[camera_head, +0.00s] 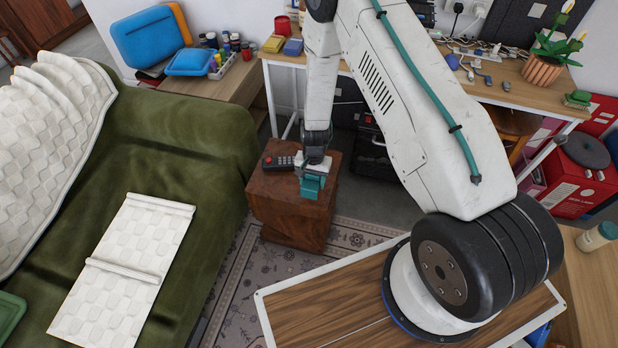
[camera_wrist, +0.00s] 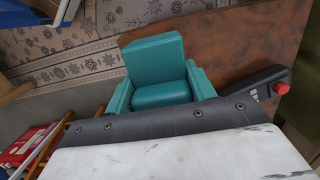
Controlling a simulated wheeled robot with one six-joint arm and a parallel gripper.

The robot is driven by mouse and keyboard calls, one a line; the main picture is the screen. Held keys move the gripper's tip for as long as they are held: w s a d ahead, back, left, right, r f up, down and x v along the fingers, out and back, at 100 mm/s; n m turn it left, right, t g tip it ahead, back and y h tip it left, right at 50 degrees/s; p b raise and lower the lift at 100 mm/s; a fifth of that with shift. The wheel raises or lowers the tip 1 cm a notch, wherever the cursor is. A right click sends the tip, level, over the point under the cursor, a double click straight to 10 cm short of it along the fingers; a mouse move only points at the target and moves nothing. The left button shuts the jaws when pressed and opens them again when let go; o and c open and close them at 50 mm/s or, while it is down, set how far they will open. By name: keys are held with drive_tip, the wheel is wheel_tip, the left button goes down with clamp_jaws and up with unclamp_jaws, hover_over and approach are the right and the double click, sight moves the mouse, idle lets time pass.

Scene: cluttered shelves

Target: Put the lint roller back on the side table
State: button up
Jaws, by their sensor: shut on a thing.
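The side table (camera_head: 280,192) is a reddish-brown wooden block beside the green sofa; its top (camera_wrist: 240,40) fills the right of the wrist view. My gripper (camera_head: 312,184) is over the table's front right part, pointing down. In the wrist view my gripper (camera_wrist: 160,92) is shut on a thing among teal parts. I take it for the lint roller (camera_wrist: 158,58), though its form is hard to tell from the teal fingers. Whether it touches the tabletop cannot be told.
A dark remote with a red button (camera_head: 278,162) lies on the side table close beside my gripper; it also shows in the wrist view (camera_wrist: 255,92). The green sofa (camera_head: 190,150) is to the left. A cluttered desk (camera_head: 505,85) stands behind. A patterned rug (camera_head: 262,275) lies in front.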

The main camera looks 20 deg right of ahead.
sight(312, 183)
drive_tip(key=shift+w+d, duration=0.15)
drive_tip(key=shift+w, duration=0.15)
drive_tip(key=shift+w+d+f, duration=0.1)
drive_tip(key=shift+w+f, duration=0.1)
drive_tip(key=shift+f, duration=0.7)
drive_tip(key=shift+w+f, duration=0.2)
drive_tip(key=shift+f, duration=0.7)
drive_tip(key=o, duration=1.1)
drive_tip(key=shift+f, duration=0.15)
